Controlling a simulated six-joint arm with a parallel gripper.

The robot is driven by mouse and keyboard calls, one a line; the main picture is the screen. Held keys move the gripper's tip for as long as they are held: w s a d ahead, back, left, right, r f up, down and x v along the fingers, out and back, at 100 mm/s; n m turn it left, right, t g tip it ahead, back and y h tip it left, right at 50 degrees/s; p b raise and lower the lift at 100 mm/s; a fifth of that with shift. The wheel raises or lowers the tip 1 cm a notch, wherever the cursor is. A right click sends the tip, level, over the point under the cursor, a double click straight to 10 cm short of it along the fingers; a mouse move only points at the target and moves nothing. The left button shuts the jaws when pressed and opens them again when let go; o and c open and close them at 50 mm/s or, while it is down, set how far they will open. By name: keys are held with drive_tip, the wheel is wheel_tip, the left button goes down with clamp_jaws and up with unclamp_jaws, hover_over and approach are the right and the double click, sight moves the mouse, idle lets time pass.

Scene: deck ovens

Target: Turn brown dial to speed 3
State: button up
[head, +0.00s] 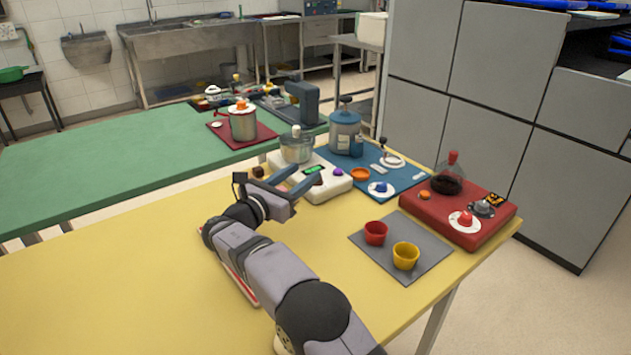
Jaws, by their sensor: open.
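A small brown dial (258,171) shows at the left end of a white appliance (327,188), just behind my gripper; its marks and setting are too small to read. The appliance carries a clear bowl (297,147), a green display (313,169) and a purple knob (338,171). My gripper (308,174) is open, with its two fingers apart and pointing to the upper right. It appears in front of the appliance and hides part of it. Nothing shows between the fingers, and I cannot tell how far they are from the dial.
A blue mat (408,179) with a blue-grey canister (345,132) lies behind right. A red base (486,237) with a dark flask (449,176) stands right. Red (375,233) and yellow (405,256) cups sit on a grey mat (366,249). The yellow table's left is clear.

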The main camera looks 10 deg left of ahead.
wheel_tip(320, 180, up, 11)
drive_tip(key=w+d+n+y+p, duration=0.5)
drive_tip(key=w+n+y, duration=0.3)
drive_tip(key=w+y, duration=0.1)
drive_tip(key=s+d+n+g+y+p, duration=0.4)
drive_tip(key=s+n+g+y, duration=0.2)
drive_tip(key=s+y, duration=0.25)
approach(321, 186)
drive_tip(key=shift+w+a+r+h, duration=0.35)
drive_tip(key=shift+w+a+r, duration=0.6)
drive_tip(key=shift+a, duration=0.1)
drive_tip(key=shift+p+x, duration=0.85)
drive_tip(key=shift+x, duration=2.75)
drive_tip(key=shift+m, duration=0.3)
drive_tip(key=c, duration=1)
